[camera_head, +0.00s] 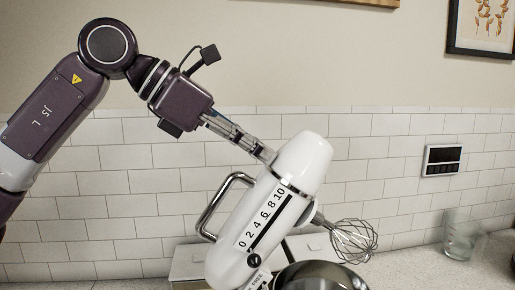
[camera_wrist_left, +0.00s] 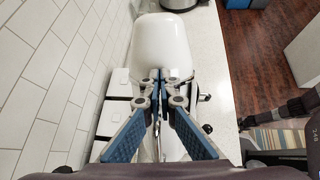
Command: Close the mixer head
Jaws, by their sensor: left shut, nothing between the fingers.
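The white stand mixer (camera_head: 265,220) stands on the counter with its head (camera_head: 303,163) tilted up. A wire whisk (camera_head: 353,240) hangs from the head, above and to the right of the metal bowl (camera_head: 318,277). My left gripper (camera_head: 268,156) is shut and empty, its fingertips at the upper left side of the raised head; I cannot tell whether they touch. In the left wrist view the shut fingertips (camera_wrist_left: 159,75) lie in front of the white head (camera_wrist_left: 160,45). The mixer's base is cut off below. My right gripper is not in view.
A clear glass (camera_head: 461,235) stands on the counter at the right. White boxes or canisters (camera_head: 188,262) stand behind the mixer, close to the tiled wall. A dark panel (camera_head: 442,160) is on the wall. The counter (camera_head: 420,272) between mixer and glass is clear.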

